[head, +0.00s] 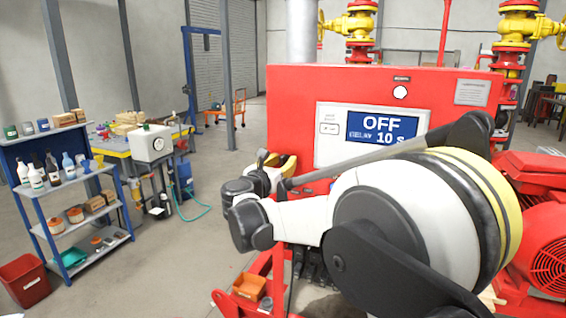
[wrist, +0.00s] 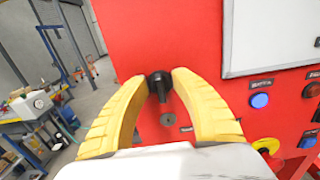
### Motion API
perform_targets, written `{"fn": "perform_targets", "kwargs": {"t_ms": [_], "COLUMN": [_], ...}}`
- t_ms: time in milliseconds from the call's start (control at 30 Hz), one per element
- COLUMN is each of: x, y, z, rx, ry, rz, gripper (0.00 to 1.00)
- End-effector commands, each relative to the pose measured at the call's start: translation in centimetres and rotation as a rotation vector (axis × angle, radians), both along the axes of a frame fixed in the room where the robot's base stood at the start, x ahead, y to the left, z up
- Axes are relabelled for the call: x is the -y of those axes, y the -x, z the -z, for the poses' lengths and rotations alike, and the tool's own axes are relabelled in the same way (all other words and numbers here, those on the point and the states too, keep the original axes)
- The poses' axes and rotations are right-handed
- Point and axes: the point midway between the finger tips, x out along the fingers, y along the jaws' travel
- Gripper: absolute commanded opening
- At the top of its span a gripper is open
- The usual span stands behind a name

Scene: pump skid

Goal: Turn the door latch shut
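The door latch (wrist: 159,84) is a small black handle on the red cabinet front, near its left edge in the wrist view. Its narrow lever points downward, slightly tilted. My gripper (wrist: 158,78) has its two yellow fingers spread, one on each side of the latch, with small gaps visible, so it looks open. Whether the tips reach around the latch in depth I cannot tell. In the head view my gripper (head: 277,165) is at the cabinet's left side, and my arm hides the latch.
The red cabinet (head: 290,100) carries a display panel (head: 372,134) reading OFF. A blue button (wrist: 259,101) and other controls sit right of my gripper in the wrist view. A small round dark lock (wrist: 167,119) lies below the latch.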

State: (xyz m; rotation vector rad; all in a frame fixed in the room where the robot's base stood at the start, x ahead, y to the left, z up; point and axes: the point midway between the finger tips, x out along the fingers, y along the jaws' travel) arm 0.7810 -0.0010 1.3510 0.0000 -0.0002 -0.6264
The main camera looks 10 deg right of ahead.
Motion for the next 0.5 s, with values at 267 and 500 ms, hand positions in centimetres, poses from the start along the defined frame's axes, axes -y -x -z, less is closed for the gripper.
{"fn": "perform_targets", "kwargs": {"t_ms": [267,500], "x": [0.0,0.01], "y": [0.01,0.01], "z": [-0.01,-0.03], "rx": [0.0,0.003], "ry": [0.0,-0.004], "rz": [0.0,0.0], "gripper": [0.0,0.0]}}
